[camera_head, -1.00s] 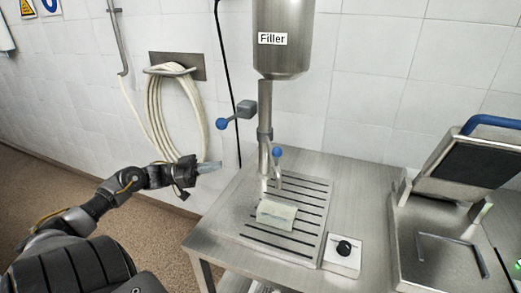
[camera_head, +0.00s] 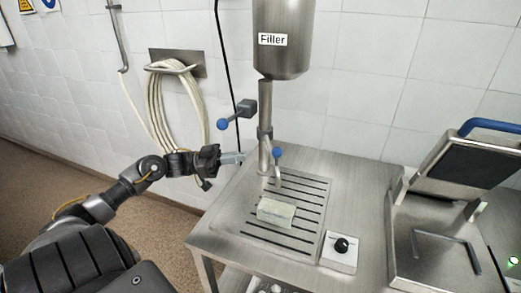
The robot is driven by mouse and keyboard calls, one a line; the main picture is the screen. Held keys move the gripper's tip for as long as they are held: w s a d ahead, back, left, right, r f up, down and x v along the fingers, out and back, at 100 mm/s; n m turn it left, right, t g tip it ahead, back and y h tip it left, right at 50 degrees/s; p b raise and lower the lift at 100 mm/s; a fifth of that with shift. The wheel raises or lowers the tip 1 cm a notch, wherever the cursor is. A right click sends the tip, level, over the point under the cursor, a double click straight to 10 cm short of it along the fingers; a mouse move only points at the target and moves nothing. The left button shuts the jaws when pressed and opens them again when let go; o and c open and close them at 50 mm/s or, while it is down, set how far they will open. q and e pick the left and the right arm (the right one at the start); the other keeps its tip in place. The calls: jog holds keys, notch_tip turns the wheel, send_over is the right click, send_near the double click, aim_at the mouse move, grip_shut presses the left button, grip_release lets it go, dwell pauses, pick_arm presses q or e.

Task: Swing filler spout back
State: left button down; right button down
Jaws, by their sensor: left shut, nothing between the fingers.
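The steel filler (camera_head: 281,45) with its "Filler" label is mounted above the table. Its vertical pipe (camera_head: 265,110) runs down to a short spout (camera_head: 277,172) with a blue ball knob (camera_head: 277,152), over a slotted drip tray (camera_head: 306,190). A pale block-shaped container (camera_head: 276,212) sits on the tray, a little in front of the spout. My left gripper (camera_head: 238,157) is shut and empty, just left of the pipe at about the knob's height. It appears apart from the spout, though the depth gap is hard to judge. My right gripper is out of view.
A lever with a blue ball (camera_head: 222,124) sticks out left of the pipe. A white box with a black dial (camera_head: 341,248) stands at the tray's front right. A hinged press with a blue handle (camera_head: 490,124) occupies the table's right side. A coiled hose (camera_head: 172,110) hangs on the wall.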

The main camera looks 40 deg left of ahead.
pick_arm(q)
jog(key=p+x, duration=0.2)
jog(key=x, duration=0.5)
jog(key=shift+w+d, duration=0.1)
jog(key=shift+d, duration=0.05)
